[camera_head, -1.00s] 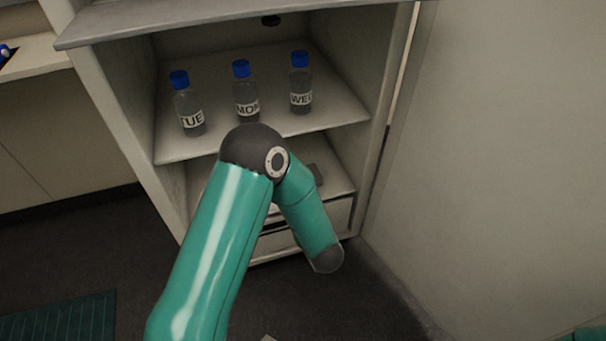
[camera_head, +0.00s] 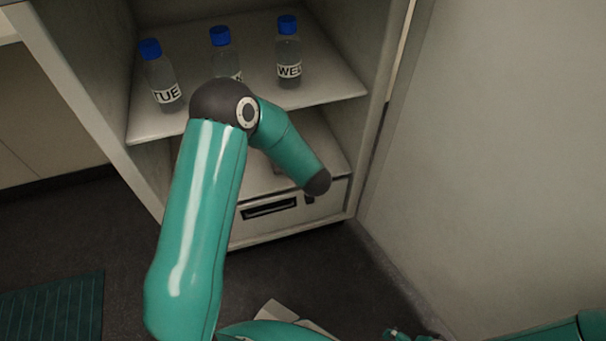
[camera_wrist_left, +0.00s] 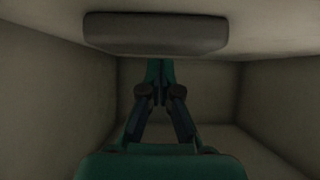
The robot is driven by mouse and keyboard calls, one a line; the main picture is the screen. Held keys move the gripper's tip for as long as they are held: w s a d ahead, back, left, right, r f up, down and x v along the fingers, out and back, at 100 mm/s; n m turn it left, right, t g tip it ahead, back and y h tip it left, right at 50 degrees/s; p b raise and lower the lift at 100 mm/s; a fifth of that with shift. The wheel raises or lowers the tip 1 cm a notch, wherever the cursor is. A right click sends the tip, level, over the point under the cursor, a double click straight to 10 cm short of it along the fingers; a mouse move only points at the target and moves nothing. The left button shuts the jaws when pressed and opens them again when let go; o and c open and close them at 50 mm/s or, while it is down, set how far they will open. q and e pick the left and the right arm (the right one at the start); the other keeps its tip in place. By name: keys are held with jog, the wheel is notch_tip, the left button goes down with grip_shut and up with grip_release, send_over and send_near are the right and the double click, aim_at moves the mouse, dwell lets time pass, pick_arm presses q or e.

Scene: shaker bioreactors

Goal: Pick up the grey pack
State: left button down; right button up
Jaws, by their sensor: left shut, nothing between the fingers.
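The grey pack (camera_wrist_left: 155,33) shows in the left wrist view as a wide, rounded grey block at the top of the picture. My left gripper (camera_wrist_left: 157,68) is in the middle of that view, its fingers together and empty. The fingertips appear just below the pack in the picture; I cannot tell whether they touch it. In the head view my left arm reaches to the lower shelf of the cabinet, and its links hide the pack and the left gripper. A small teal part at the bottom edge seems to be my right gripper (camera_head: 395,334), mostly cut off.
Bottles with blue caps labelled TUE (camera_head: 161,75) and WED (camera_head: 288,55), and one between them (camera_head: 221,50), stand on the upper shelf (camera_head: 330,90). A drawer (camera_head: 325,205) lies below. Pale walls close in around the left gripper. A wall (camera_head: 500,150) stands right.

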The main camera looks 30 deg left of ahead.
pick_arm(q)
jog(key=shift+w+a, duration=0.55)
jog(key=shift+a, duration=0.15)
jog(key=shift+w+f+b, duration=0.1)
jog(key=shift+f+b, duration=0.45)
jog(key=shift+b, duration=0.2)
jog(key=shift+f, duration=0.2)
jog(key=shift+f, duration=0.15)
jog(key=s+d+p, duration=0.1)
jog(key=s+d, duration=0.4)
jog(key=shift+s+d, duration=0.1)
jog(key=shift+d, duration=0.3)
jog(key=shift+s+d+f, duration=0.1)
jog(key=shift+s+d, duration=0.05)
jog(key=shift+s, duration=0.1)
jog(key=shift+p, duration=0.35)
jog(key=shift+w+r+p, duration=0.1)
jog(key=shift+r+p, duration=0.6)
jog(key=shift+r, duration=0.05)
